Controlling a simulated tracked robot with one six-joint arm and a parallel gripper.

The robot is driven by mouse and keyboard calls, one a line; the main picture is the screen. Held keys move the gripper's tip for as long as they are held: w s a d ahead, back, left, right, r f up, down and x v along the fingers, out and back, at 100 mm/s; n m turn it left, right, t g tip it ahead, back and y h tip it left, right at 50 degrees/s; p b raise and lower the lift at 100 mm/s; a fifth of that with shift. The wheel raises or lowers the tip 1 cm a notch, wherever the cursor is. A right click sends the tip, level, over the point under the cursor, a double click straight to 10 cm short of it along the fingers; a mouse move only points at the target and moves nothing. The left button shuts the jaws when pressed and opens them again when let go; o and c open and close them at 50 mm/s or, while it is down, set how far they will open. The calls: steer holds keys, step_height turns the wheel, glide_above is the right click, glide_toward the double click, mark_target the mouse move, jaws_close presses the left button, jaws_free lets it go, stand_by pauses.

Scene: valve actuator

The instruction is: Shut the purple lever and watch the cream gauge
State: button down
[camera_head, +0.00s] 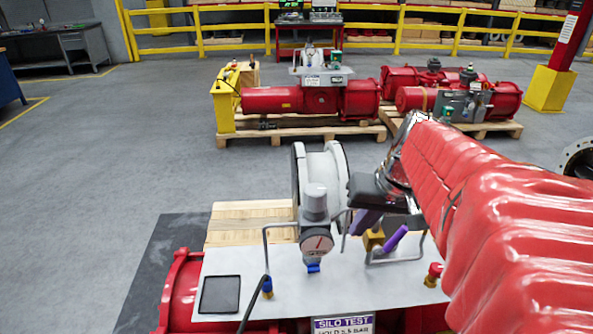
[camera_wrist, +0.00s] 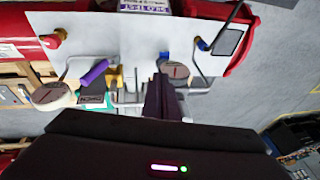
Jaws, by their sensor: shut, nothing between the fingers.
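The purple lever (camera_head: 395,238) sits at a slant beside a yellow valve body (camera_head: 373,241) on the pale panel. In the wrist view, the purple lever (camera_wrist: 94,72) is left of my fingers. A cream-rimmed gauge (camera_wrist: 52,95) is at the far left there; its dial has a dark reddish mark, but the reading is too small to tell. I cannot make it out in the head view. My gripper (camera_head: 364,222) is shut and empty, in front of the panel beside the lever. Its dark fingers (camera_wrist: 161,98) show a visible gap from the lever in the wrist view.
A grey gauge (camera_head: 316,243) with a red needle stands left of my gripper. Bent metal handles (camera_head: 268,248) flank the panel (camera_head: 240,262), with a sign (camera_head: 343,325) at its front. A red knob (camera_head: 434,272) is at right. Red actuators on pallets stand behind; floor at left is clear.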

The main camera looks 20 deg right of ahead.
steer(key=s+a+n, duration=0.2)
steer(key=a, duration=0.7)
steer(key=s+a+n+t, duration=0.1)
steer(key=s+a+n, duration=0.2)
steer(key=a, duration=0.6)
steer(key=shift+f+h, duration=0.35)
steer(key=shift+h, duration=0.05)
